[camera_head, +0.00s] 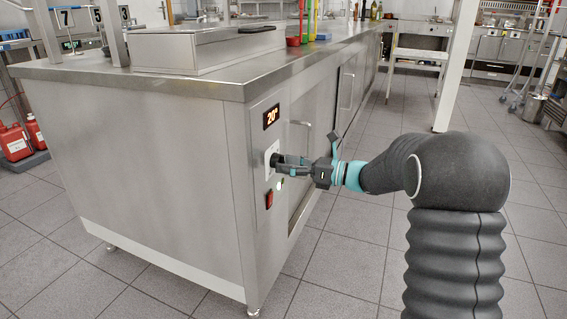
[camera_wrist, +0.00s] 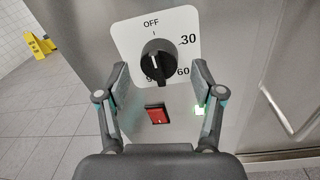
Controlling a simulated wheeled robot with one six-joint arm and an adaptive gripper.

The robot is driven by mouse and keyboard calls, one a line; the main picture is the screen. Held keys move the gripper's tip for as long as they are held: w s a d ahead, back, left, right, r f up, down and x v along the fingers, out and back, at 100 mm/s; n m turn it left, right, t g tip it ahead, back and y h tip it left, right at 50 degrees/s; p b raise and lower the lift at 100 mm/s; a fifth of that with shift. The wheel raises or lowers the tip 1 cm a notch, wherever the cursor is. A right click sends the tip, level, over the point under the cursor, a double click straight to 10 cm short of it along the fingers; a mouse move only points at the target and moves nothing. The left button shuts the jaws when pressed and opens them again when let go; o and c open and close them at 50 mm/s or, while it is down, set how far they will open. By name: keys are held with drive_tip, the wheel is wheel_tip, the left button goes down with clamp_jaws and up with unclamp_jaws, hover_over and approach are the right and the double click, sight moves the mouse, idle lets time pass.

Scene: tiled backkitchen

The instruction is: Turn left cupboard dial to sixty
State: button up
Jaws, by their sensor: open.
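The cupboard dial is a black round knob (camera_wrist: 158,68) on a white square plate (camera_wrist: 126,42) marked OFF, 30, 60 and a partly hidden number. A white line on the knob points up, near OFF. My gripper (camera_wrist: 160,85) is open in the wrist view, with one finger on each side of the knob and gaps between. In the head view my gripper (camera_head: 280,165) is at the plate on the steel cupboard (camera_head: 262,210) and hides the knob. A display (camera_head: 271,116) above the plate reads about 20°.
A door handle (camera_head: 302,136) sticks out right of the panel. The tiled floor (camera_head: 335,270) in front is clear. A yellow floor sign (camera_wrist: 37,47) stands far left.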

drive_tip(key=shift+w+a, duration=0.2)
drive_tip(key=shift+a, duration=0.45)
drive_tip(key=c, duration=1.1)
drive_tip(key=shift+c, duration=0.2)
